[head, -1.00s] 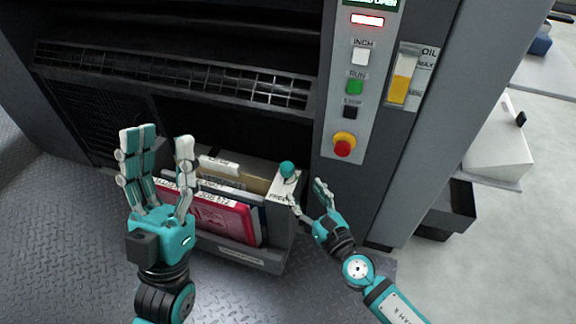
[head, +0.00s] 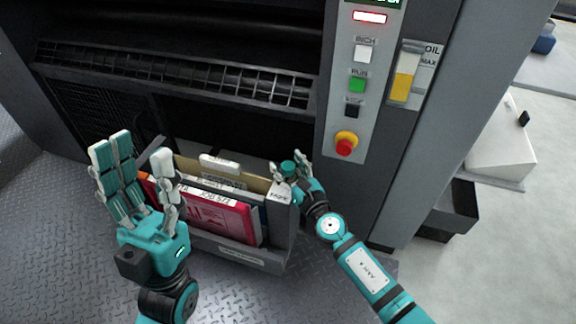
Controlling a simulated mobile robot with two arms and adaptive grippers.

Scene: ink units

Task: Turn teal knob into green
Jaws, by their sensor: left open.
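My left gripper (head: 136,166) is open and empty, fingers pointing up, in front of the holder's left end.
The holder (head: 240,255) contains a red folder (head: 222,218) and several others. A control panel (head: 360,60) above right has a green RUN button (head: 357,84) and a red stop knob (head: 345,145). A dark machine rail (head: 180,72) runs above; floor lies in front.

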